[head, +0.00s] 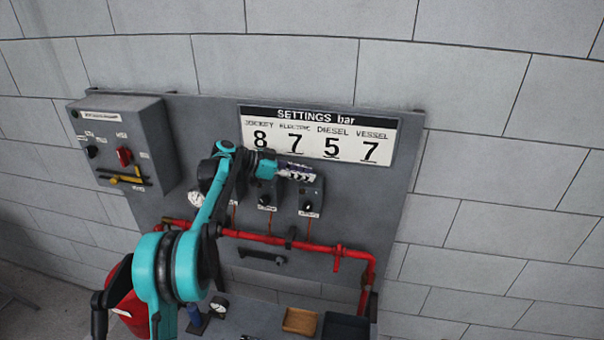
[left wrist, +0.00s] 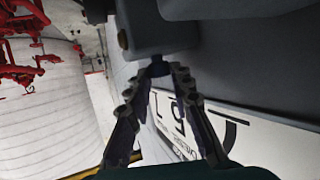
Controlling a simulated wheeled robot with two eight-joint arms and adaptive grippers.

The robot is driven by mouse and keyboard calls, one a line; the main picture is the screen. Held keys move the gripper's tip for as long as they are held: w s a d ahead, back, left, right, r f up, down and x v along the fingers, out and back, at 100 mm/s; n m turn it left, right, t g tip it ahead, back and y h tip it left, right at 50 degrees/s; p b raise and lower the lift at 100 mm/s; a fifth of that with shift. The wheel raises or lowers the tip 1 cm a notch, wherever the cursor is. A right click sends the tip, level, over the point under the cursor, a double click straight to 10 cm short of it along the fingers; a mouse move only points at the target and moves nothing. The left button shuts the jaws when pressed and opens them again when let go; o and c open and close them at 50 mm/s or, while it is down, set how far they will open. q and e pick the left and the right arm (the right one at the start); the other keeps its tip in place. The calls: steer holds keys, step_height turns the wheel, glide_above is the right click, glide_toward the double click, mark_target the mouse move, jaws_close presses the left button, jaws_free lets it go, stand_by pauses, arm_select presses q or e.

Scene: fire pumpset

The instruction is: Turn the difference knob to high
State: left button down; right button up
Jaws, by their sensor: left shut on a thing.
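My left gripper (head: 312,174) reaches in from the left, over the top of the right-hand grey switch box (head: 310,195) below the settings sign. In the left wrist view the fingers of this gripper (left wrist: 160,75) close on a small dark knob (left wrist: 158,68) that sticks out of the grey box (left wrist: 155,35). The fingers hide part of the knob. Its marking and its turn position cannot be read. In the head view the knob is hidden by the gripper. My right gripper is not in view.
A sign (head: 318,135) reads jockey 8, electric 7, diesel 5, vessel 7. A middle switch box (head: 266,196) stands left of the gripped one. A red pipe (head: 262,238) runs below. A grey control box (head: 122,145) hangs at left. A brown tray (head: 300,320) lies below.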

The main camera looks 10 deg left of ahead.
arm_select(q)
steer(key=shift+f, duration=0.15)
steer(key=c, duration=1.3)
jaws_free()
steer(key=v, duration=1.2)
steer(key=shift+a, duration=0.1)
